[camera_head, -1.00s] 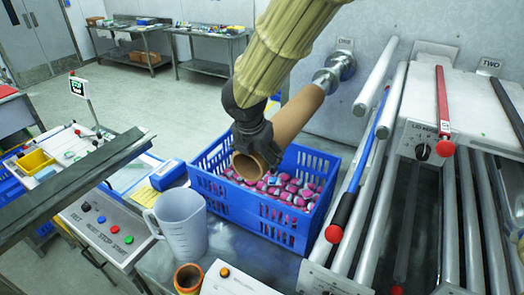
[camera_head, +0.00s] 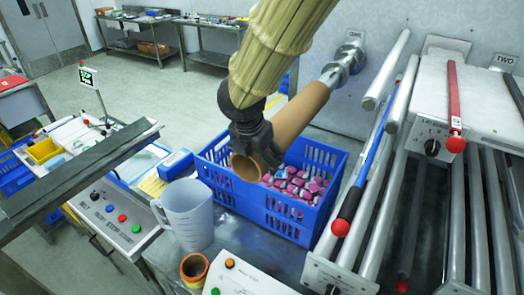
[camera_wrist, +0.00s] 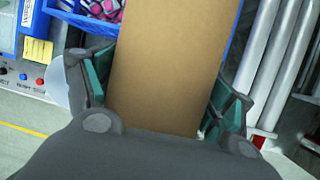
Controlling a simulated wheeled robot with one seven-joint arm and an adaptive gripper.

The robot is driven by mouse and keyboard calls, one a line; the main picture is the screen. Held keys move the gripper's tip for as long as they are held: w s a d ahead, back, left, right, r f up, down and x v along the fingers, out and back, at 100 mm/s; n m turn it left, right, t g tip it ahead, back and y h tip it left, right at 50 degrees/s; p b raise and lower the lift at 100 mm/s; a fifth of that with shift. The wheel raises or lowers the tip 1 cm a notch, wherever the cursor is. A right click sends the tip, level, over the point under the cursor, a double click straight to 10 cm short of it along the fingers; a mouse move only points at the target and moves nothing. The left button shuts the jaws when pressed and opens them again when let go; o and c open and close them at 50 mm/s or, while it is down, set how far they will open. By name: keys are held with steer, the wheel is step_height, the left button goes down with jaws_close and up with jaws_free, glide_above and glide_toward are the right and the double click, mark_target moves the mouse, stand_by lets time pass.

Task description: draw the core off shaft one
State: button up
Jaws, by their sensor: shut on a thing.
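A brown cardboard core (camera_head: 300,112) slants outward from the wall over a blue crate, its open near end facing me. Its far end meets a metal shaft (camera_head: 332,74) at the wall under the plate marked ONE (camera_head: 354,36). The shaft seems to enter the core, but how deep is hidden. My gripper (camera_head: 258,148) is shut on the core close to its near end. In the wrist view the core (camera_wrist: 170,65) fills the space between my green-padded fingers.
The blue crate (camera_head: 285,218) below holds several pink-and-white pieces.

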steer(key=s+a, duration=0.6)
steer(key=s, duration=0.3)
stand_by(0.9)
stand_by(0.3)
steer(key=s+a, duration=0.8)
steer(key=s, duration=0.3)
steer(key=shift+s, duration=0.35)
stand_by(0.8)
